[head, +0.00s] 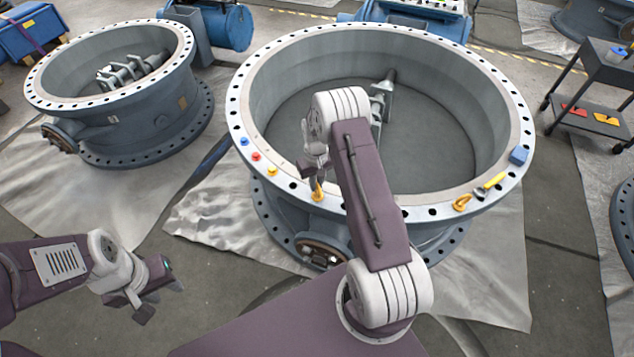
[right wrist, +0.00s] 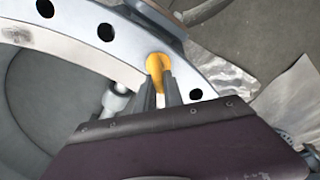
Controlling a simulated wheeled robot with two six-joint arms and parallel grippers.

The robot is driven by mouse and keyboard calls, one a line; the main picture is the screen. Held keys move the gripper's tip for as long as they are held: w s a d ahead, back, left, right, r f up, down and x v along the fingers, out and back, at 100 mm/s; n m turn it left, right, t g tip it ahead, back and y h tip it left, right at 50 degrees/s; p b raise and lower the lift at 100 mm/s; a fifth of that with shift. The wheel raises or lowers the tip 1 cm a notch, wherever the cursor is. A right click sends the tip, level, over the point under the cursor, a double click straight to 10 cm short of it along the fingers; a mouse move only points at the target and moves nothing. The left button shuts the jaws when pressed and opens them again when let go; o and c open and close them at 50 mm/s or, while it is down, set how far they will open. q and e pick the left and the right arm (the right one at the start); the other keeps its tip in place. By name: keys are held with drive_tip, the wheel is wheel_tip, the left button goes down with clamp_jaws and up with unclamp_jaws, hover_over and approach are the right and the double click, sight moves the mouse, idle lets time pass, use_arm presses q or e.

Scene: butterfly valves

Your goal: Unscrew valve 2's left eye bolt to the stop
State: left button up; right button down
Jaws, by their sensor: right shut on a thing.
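The large middle valve body (head: 237,95) stands upright with its bolt-hole flange facing up. A yellow eye bolt (head: 318,193) stands on the left front part of its flange. Another yellow eye bolt (head: 462,203) is on the right front part. My right gripper (head: 317,178) points down at the left eye bolt and is shut on it. In the right wrist view the two fingers close around the yellow ring (right wrist: 157,62); its thread is hidden. My left gripper (head: 158,297) hangs at the lower left, away from the valves, with its fingers apart and empty.
Blue, red and yellow caps (head: 256,156) sit on the flange left of my right gripper. A yellow-handled tool (head: 490,184) and a blue block (head: 518,155) lie on its right. Another valve (head: 120,110) stands at left. A cart (head: 603,85) stands at right.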

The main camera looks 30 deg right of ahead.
drive_tip(key=n, duration=0.3)
drive_tip(key=shift+a+n, duration=0.2)
drive_tip(key=shift+n, duration=0.2)
drive_tip(key=n, duration=0.3)
drive_tip(key=shift+s+a+n+p, duration=0.15)
drive_tip(key=shift+n+p, duration=0.15)
drive_tip(key=shift+p, duration=0.1)
drive_tip(key=n, duration=0.3)
drive_tip(key=shift+s+a+n, duration=0.1)
drive_tip(key=shift+a+n, duration=0.05)
drive_tip(key=shift+n, duration=0.25)
drive_tip(key=n, duration=0.4)
drive_tip(key=shift+s+a+p, duration=0.1)
drive_tip(key=shift+s+p, duration=0.1)
drive_tip(key=shift+p, duration=0.1)
drive_tip(key=n, duration=0.4)
drive_tip(key=shift+s, duration=0.15)
drive_tip(key=n, duration=0.3)
drive_tip(key=shift+s+n, duration=0.2)
drive_tip(key=shift+n, duration=0.1)
drive_tip(key=n, duration=0.4)
drive_tip(key=shift+s+p, duration=0.15)
drive_tip(key=shift+p, duration=0.2)
drive_tip(key=shift+s+d+n, duration=0.1)
drive_tip(key=shift+d+n, duration=0.05)
drive_tip(key=shift+n, duration=0.7)
drive_tip(key=shift+d+n, duration=0.1)
drive_tip(key=shift+n, duration=0.75)
